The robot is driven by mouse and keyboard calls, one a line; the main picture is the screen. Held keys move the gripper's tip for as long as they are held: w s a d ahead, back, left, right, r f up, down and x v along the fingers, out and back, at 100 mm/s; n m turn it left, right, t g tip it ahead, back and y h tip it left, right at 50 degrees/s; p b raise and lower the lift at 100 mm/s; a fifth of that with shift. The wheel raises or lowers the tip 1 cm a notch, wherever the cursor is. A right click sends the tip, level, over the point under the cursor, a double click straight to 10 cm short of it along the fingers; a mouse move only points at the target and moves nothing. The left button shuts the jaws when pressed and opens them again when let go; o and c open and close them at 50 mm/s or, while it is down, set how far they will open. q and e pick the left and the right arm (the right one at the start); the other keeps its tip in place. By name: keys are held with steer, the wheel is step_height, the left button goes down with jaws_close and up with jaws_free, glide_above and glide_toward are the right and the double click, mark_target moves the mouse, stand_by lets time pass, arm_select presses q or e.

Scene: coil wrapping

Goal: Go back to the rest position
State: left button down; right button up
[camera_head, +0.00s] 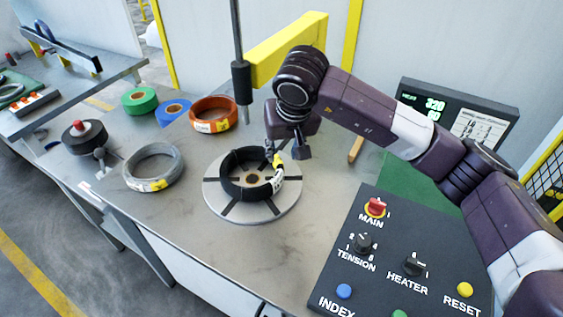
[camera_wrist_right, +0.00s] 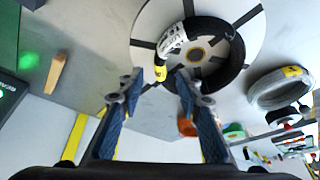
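A black coil (camera_head: 229,184) lies on the round grey turntable (camera_head: 252,211). It carries a white wrap or label with a yellow end on its right side. My right gripper (camera_head: 287,150) is over the back right edge of the coil. In the right wrist view the gripper's two blue fingers (camera_wrist_right: 158,88) are spread apart with nothing held between them. The coil (camera_wrist_right: 232,75) and turntable (camera_wrist_right: 150,15) lie beyond the fingertips there. I cannot tell the exact gap between the fingers and the coil. My left gripper is not in view.
A grey coil (camera_head: 133,181), an orange coil (camera_head: 211,105), blue tape (camera_head: 160,115) and green tape (camera_head: 132,104) lie left of the turntable. A control panel (camera_head: 385,280) is at the front right, a display (camera_head: 440,110) behind it. A yellow beam (camera_head: 285,48) stands behind my right arm.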

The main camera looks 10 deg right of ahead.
steer(key=shift+v, duration=1.1)
